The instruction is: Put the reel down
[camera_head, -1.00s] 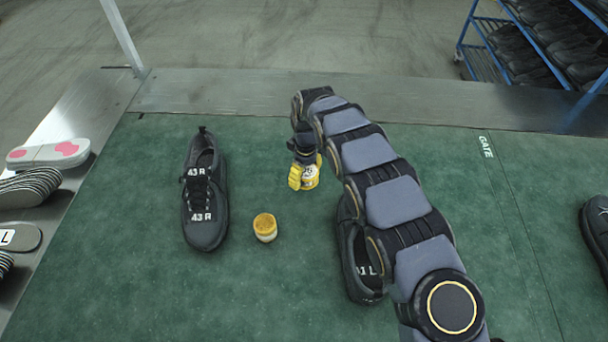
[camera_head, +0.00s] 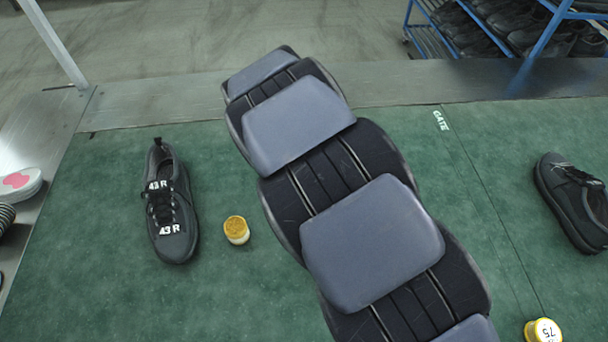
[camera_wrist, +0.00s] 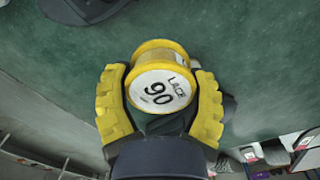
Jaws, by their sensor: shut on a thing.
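The reel (camera_wrist: 160,88) is yellow with a white end face printed "LACE 90". It shows in the wrist view between the two yellow fingers of my gripper (camera_wrist: 160,98), which is shut on it. The green mat (camera_wrist: 245,40) lies behind it. I cannot tell whether the reel touches the mat.
A black shoe marked "43 R" (camera_head: 172,205) and a small yellow-topped pot (camera_head: 236,230) stand on the left. A reel marked "75" (camera_head: 543,330) is at the lower right. Another black shoe (camera_head: 575,200) lies right. Mat around the pot is bare.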

